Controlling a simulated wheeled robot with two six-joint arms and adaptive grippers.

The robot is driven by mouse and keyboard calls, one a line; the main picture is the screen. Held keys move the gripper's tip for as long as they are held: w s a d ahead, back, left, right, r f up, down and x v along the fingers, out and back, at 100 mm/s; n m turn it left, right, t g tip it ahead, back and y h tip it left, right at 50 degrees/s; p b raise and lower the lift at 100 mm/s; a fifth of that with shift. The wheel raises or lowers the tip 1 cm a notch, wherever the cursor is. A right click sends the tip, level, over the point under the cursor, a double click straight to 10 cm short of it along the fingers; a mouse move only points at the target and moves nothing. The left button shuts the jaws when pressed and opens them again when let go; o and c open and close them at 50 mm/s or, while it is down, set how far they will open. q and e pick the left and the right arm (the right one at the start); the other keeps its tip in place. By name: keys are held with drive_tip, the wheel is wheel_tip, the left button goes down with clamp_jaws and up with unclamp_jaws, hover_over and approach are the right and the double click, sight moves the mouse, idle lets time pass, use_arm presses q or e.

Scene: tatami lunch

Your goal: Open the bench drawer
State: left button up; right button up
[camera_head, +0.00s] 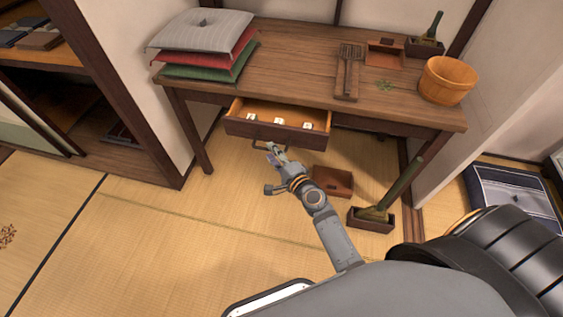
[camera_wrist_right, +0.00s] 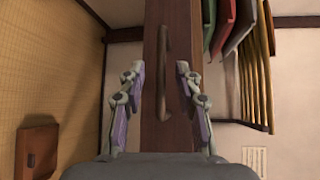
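The wooden bench (camera_head: 300,65) stands against the back wall. Its drawer (camera_head: 278,128) is pulled partly out, and small white items lie inside. The drawer's dark bar handle (camera_head: 258,145) is on its front. My right gripper (camera_head: 275,150) is at the drawer front, by the handle. In the right wrist view, the handle (camera_wrist_right: 163,75) lies between the two spread fingers of my right gripper (camera_wrist_right: 158,72), with a gap on each side. The gripper is open and holds nothing. My left gripper is not in view.
Cushions (camera_head: 200,40) are stacked on the bench's left end. A spatula board (camera_head: 348,75) and a wooden tub (camera_head: 448,80) are on top. The tatami at left is clear.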

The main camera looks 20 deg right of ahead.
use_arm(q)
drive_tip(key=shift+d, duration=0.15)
use_arm(e)
drive_tip(key=v, duration=0.9)
drive_tip(key=shift+s, duration=0.2)
